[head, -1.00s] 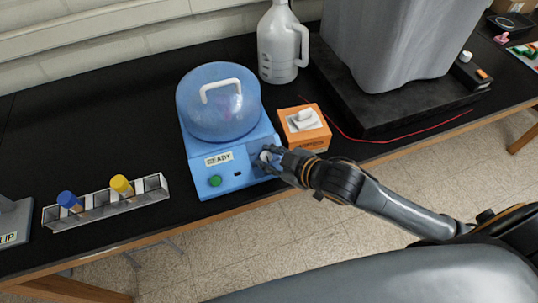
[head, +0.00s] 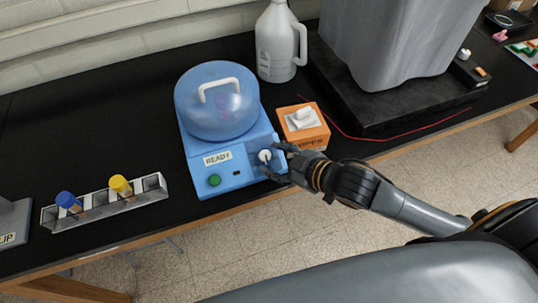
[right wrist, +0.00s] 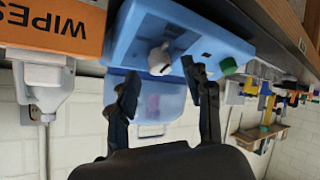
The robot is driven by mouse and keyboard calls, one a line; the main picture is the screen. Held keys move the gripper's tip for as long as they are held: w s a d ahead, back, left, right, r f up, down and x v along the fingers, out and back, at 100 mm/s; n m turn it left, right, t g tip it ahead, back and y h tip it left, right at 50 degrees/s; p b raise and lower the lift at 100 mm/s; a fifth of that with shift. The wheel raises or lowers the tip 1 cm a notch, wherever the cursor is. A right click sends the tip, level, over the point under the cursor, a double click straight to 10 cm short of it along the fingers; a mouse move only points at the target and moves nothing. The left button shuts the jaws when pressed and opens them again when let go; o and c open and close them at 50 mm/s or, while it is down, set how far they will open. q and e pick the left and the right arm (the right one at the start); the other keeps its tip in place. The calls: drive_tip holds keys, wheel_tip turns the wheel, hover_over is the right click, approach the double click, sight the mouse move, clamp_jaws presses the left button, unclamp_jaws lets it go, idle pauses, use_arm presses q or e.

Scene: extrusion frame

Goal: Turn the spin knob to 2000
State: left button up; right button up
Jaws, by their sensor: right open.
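The blue centrifuge (head: 222,125) stands on the black bench with its domed lid closed and a READY label on its front. Its white spin knob (head: 265,155) is on the right of the front panel, and a green button (head: 214,180) is on the left. My right gripper (head: 277,162) is open at the knob's right side. In the right wrist view the knob (right wrist: 159,60) shows uncovered beyond and between the spread fingers (right wrist: 165,85). I cannot read any number at the knob. My left gripper is not in view.
An orange wipes box (head: 305,128) stands close to the right of the centrifuge, near my right gripper. A white jug (head: 279,45) is behind. A tube rack (head: 105,202) with blue- and yellow-capped tubes stands left. A red cable (head: 385,138) lies right.

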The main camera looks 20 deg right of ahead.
drive_tip(key=shift+v, duration=2.25)
